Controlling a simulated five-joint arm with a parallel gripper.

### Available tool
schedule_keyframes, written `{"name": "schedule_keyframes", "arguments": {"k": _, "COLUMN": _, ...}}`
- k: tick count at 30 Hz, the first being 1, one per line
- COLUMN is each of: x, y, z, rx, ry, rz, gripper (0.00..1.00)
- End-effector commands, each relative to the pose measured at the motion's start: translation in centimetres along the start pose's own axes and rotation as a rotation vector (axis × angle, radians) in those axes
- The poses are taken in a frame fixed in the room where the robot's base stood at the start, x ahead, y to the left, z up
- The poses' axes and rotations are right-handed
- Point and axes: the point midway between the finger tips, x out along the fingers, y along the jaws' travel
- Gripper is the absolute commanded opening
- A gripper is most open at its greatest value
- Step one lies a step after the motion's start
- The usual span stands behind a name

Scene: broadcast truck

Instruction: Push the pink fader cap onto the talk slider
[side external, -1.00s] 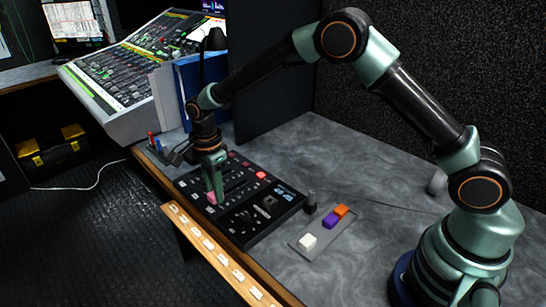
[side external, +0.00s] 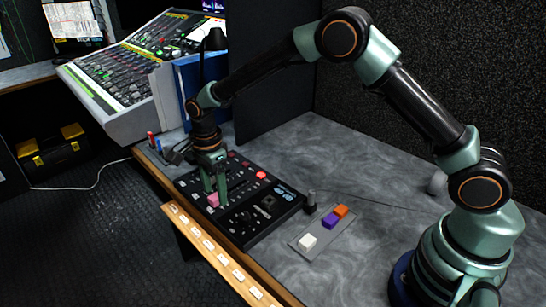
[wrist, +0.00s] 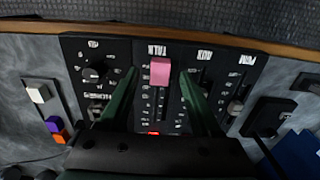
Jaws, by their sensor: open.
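The pink fader cap (side external: 213,200) sits on the black fader panel (side external: 262,217) near its front edge. In the wrist view the pink cap (wrist: 160,71) is on the talk slider (wrist: 161,101), at the end of its slot beside the TALK label. I cannot tell how far down it is pressed. My gripper (side external: 215,190) is open above the panel, with its fingers low around the cap. In the wrist view one finger of my gripper (wrist: 159,77) is on each side of the cap, with a gap on both sides.
A small grey tray (side external: 318,232) beside the panel holds a white cap (side external: 307,242), a purple cap (side external: 330,220) and an orange cap (side external: 341,211). A mixing console (side external: 130,75) is at the back left.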

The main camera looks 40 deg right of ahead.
Motion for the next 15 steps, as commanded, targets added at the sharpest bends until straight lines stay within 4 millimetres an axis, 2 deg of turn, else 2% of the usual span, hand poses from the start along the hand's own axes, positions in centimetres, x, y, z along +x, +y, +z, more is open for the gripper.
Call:
{"name": "schedule_keyframes", "arguments": {"k": 9, "x": -6.5, "y": -0.1, "z": 0.0, "rx": 0.000, "ry": -0.002, "rz": -0.006, "gripper": 0.65}}
{"name": "schedule_keyframes", "arguments": {"k": 15, "x": -9.5, "y": -0.1, "z": 0.0, "rx": 0.000, "ry": -0.001, "rz": -0.003, "gripper": 0.65}}
